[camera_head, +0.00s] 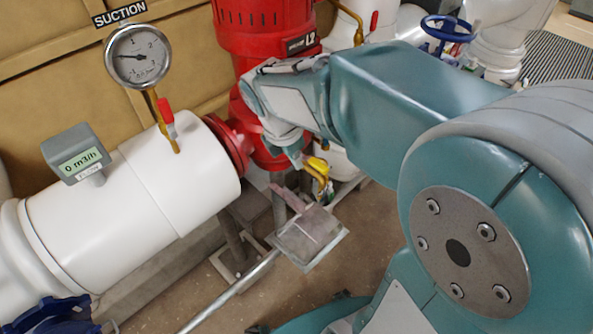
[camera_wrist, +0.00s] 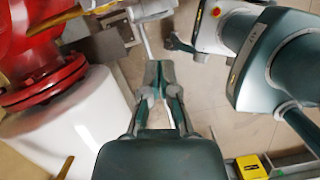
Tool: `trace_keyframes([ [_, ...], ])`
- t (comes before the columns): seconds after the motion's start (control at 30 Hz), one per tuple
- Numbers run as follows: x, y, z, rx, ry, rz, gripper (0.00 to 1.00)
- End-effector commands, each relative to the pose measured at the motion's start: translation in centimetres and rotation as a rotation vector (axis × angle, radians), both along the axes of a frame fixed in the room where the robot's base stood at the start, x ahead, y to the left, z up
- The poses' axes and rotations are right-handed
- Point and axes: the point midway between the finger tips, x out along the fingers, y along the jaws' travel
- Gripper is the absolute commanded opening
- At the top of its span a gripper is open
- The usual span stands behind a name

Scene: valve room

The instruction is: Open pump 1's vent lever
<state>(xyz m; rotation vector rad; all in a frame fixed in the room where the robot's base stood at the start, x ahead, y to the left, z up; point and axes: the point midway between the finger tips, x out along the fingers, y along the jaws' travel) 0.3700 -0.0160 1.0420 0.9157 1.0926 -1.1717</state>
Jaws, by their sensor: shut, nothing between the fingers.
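The red pump (camera_head: 265,50) stands at the upper middle in the head view. A yellow fitting (camera_head: 318,168) shows low beside it, under my arm. A pale red, lever-like piece (camera_head: 286,197) shows just below, above a grey square tray (camera_head: 335,245). I cannot tell for sure which part is the vent lever. In the wrist view, my gripper (camera_wrist: 160,66) is shut and empty, pointing up the picture. The red pump flange (camera_wrist: 45,85) and a yellow pipe (camera_wrist: 52,22) are to its left. In the head view my arm hides much of this area.
A white suction pipe (camera_head: 130,185) carries a gauge (camera_head: 138,55), a red-handled valve (camera_head: 166,115) and a flow display (camera_head: 78,155). A blue handwheel (camera_head: 448,28) is at the upper right. A thin rod (camera_head: 230,290) runs along the floor.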

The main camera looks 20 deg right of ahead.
Motion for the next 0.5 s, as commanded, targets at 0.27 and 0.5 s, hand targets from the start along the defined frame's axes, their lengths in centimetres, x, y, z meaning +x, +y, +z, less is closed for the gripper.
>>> trace_keyframes([
  [0.27,-0.2,1.1,2.5,-0.003,0.001,0.001,0.00],
  [0.5,-0.2,1.0,2.5,-0.003,0.001,0.001,0.00],
])
